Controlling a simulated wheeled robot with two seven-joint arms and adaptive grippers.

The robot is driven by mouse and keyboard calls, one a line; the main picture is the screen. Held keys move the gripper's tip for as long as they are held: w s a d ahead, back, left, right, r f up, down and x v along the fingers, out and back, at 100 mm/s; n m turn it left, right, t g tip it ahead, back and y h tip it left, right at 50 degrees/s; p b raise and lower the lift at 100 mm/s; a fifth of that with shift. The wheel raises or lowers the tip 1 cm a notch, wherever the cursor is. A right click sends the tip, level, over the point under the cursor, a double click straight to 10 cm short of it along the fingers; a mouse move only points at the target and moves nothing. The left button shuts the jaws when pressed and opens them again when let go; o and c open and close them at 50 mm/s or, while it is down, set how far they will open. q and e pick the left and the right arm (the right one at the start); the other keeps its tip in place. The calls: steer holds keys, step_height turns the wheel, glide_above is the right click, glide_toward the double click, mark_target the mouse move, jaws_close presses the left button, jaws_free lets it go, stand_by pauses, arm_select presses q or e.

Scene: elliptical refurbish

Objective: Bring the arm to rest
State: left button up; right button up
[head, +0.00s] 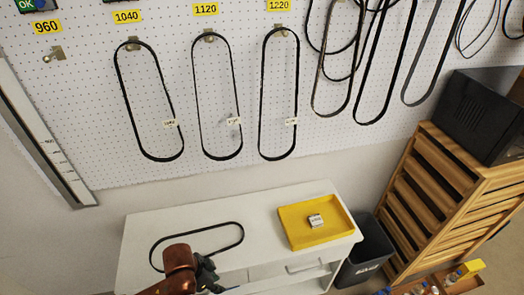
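My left arm comes in at the bottom edge, and its dark gripper (207,274) shows only in part, over the front of the white table (143,226). Its fingers are too small and covered to tell whether they are open or shut. A black belt loop (243,232) lies on the table behind it; my arm overlaps the belt's near side in the picture, and I cannot tell whether they touch. My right gripper is not in view.
A yellow tray (286,218) with a small white labelled item (315,220) sits on the table's right. Several belts hang on the pegboard (240,170); the hook under the 960 label (47,27) is empty. A dark bin (370,248) and wooden rack (440,190) stand right.

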arm_select(q)
steer(key=s+a+f+n+t+y, duration=0.1)
steer(key=s+a+f+n, duration=0.3)
steer(key=a, duration=0.3)
steer(key=s+a+f+n+y, duration=0.2)
steer(key=s+a+n, duration=0.2)
steer(key=s+a, duration=0.2)
steer(key=s+a+f+n+t+y, duration=0.1)
steer(key=s+a+f+n, duration=0.3)
steer(key=a, duration=0.3)
steer(key=s+d+f+m+g+b, duration=0.1)
steer(key=s+f, duration=0.1)
steer(key=f, duration=1.4)
steer(key=s+d+f+b, duration=0.1)
steer(key=s+f, duration=0.1)
steer(key=f, duration=1.4)
steer(key=s+f+g+h+b, duration=0.1)
steer(key=s+f, duration=1.7)
steer(key=shift+a+m+g+b, duration=0.2)
steer(key=shift+m+g+b, duration=0.1)
steer(key=shift+b, duration=0.05)
steer(key=shift+s, duration=0.1)
